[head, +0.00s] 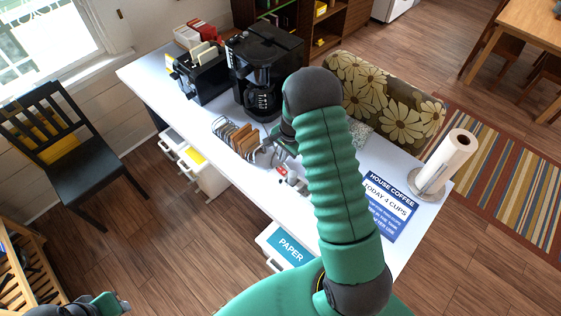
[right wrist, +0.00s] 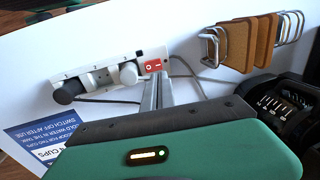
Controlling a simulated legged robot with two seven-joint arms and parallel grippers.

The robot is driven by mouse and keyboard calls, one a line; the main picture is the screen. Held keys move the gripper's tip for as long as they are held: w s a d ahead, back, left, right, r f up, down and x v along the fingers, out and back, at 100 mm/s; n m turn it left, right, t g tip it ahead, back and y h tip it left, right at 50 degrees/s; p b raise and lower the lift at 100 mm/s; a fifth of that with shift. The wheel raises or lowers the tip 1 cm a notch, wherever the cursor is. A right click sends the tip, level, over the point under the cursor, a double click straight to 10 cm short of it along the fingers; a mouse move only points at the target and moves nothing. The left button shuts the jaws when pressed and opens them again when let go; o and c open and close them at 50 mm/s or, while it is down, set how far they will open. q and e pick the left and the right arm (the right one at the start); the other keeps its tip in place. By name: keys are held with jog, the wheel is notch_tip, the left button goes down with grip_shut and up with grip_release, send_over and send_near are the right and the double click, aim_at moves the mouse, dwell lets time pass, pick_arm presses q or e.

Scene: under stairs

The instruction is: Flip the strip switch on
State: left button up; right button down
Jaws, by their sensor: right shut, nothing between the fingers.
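The white power strip (right wrist: 105,80) lies on the white table, with its red rocker switch (right wrist: 153,66) at the right end in the right wrist view. A dark plug and a light plug sit in it. In the head view the switch is a small red spot (head: 282,171), with the strip partly hidden by my right arm. My right gripper (right wrist: 157,80) is shut and empty, its fingertips just below the switch in the picture; I cannot tell whether they touch it. It also shows in the head view (head: 271,155). My left gripper (head: 118,304) is at the bottom left, away from the table.
A wire rack with brown slices (head: 236,138) stands near the strip. A black coffee maker (head: 263,70) and a toaster (head: 203,74) are behind it. A blue coffee sign (head: 391,207) and a paper towel roll (head: 448,162) are at right. A cable curves behind the fingers.

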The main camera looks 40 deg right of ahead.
aim_at(280, 168)
jog(key=f, duration=0.2)
jog(key=f+p, duration=0.1)
jog(key=f, duration=0.1)
jog(key=w+f+p, duration=0.1)
jog(key=f, duration=0.1)
jog(key=shift+d, duration=0.15)
jog(key=shift+w+f, duration=0.1)
jog(key=shift+f, duration=0.2)
jog(key=shift+a, duration=0.3)
jog(key=shift+w+d+f+b, duration=0.1)
jog(key=shift+f+b, duration=0.15)
jog(key=shift+b, duration=0.15)
jog(key=shift+r, duration=0.1)
